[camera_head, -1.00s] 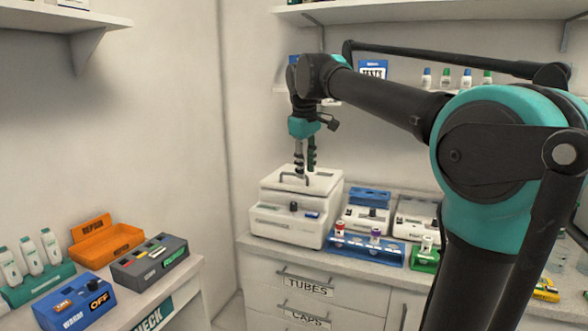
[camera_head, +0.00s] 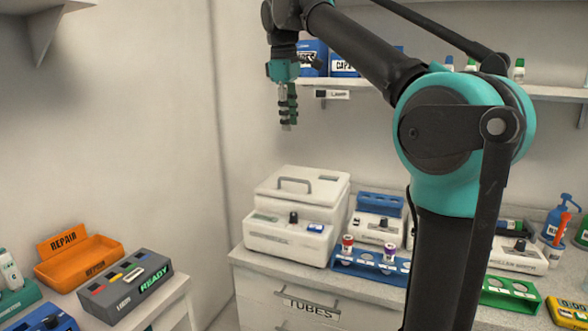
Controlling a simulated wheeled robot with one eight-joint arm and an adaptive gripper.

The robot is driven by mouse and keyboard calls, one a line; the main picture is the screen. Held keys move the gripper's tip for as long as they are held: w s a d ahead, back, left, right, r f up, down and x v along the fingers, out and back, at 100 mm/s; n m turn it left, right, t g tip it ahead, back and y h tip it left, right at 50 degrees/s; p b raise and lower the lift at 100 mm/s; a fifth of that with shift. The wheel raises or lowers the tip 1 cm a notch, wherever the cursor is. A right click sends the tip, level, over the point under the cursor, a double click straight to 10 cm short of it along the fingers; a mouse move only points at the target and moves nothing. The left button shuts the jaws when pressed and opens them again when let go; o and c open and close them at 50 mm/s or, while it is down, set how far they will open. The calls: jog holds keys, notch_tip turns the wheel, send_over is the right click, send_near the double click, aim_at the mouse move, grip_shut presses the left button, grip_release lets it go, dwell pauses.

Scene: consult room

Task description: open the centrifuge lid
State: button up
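The centrifuge (camera_head: 290,238) is a white box on the counter, with a black knob and a small blue panel on its front. Its white lid (camera_head: 322,190) lies flat and closed on top, with a grey bar handle (camera_head: 294,181). My gripper (camera_head: 289,124) hangs pointing down, well above the lid and apart from the handle. Its fingers overlap in this view, so I cannot tell how wide they are open. Nothing shows held between them.
A blue rack (camera_head: 350,264) with tubes and a white device (camera_head: 377,229) stand to the right of the centrifuge. A shelf (camera_head: 550,92) with boxes runs along the back wall. An orange tray (camera_head: 112,256) and a grey READY box (camera_head: 110,299) sit at left.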

send_near(294, 180)
jog(key=f, duration=0.2)
jog(key=w+f, duration=0.1)
jog(key=f, duration=0.4)
jog(key=shift+w+d+f, duration=0.2)
jog(key=shift+w+d, duration=0.15)
grip_shut()
